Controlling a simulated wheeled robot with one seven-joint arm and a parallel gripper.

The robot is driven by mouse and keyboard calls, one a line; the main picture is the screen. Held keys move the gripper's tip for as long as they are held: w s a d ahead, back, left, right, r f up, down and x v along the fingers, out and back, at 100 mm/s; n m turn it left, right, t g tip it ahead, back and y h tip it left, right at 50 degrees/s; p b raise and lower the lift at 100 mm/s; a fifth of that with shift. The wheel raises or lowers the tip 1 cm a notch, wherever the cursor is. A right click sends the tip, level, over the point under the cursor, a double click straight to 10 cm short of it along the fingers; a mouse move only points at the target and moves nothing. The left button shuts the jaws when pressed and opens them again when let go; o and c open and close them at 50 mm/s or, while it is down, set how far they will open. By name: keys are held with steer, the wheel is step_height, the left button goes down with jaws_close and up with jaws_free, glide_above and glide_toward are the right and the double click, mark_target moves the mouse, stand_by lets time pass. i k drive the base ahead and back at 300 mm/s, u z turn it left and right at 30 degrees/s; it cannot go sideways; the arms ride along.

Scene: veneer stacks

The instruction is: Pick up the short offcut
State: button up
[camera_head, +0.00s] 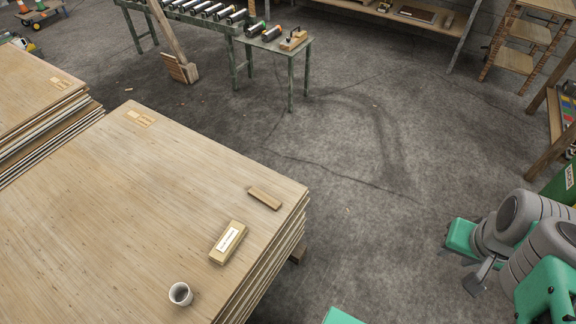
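The short offcut (265,198), a small flat brown wooden piece, lies on top of the near veneer stack (90,200), close to its right edge. It lies at a slant and nothing touches it. Parts of my own arm, grey and green, show at the lower right, well apart from the stack. My gripper's fingers are not in the picture.
Another veneer stack (35,85) is at the left. A small green table (290,52) stands behind. The grey floor (350,170) between is clear.

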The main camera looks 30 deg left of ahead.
mark_target(264, 197)
steer(key=i, duration=1)
steer(key=u, duration=3.45)
